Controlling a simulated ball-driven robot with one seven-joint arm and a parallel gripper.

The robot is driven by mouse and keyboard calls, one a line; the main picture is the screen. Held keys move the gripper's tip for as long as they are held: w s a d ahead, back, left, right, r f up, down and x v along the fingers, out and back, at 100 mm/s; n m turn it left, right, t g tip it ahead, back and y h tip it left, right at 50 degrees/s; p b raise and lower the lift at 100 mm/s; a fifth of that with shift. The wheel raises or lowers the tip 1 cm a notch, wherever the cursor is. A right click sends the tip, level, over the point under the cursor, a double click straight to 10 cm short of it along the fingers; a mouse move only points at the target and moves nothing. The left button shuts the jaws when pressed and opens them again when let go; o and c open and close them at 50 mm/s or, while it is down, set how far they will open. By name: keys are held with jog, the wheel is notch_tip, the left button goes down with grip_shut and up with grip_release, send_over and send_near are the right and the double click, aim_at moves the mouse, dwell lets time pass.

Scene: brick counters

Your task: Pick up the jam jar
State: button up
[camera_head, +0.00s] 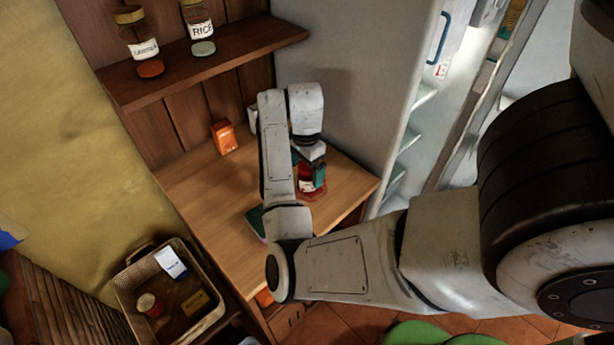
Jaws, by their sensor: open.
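A red jar with a pale label (305,185), which looks like the jam jar, stands on the wooden counter (200,190) near its right end. My gripper (311,172) is over the jar from above, with its fingers open and close around or beside it. My arm and gripper hide the jar's top, so I cannot tell whether the fingers touch it.
An orange box (224,137) stands at the counter's back. A dark green item (255,222) lies partly behind my arm. A shelf (210,66) with jars hangs above. A basket (212,320) with a small jar (149,304) is lower left. An open fridge (400,130) stands right.

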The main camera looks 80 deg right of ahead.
aim_at(307, 177)
jog(key=shift+s+f+p, duration=0.15)
jog(key=shift+f+p, duration=0.15)
jog(key=shift+f, duration=1.65)
jog(key=shift+c, duration=0.3)
jog(key=c, duration=1.3)
jog(key=shift+d+r, duration=0.1)
jog(key=shift+r, duration=0.1)
jog(key=shift+c, duration=0.2)
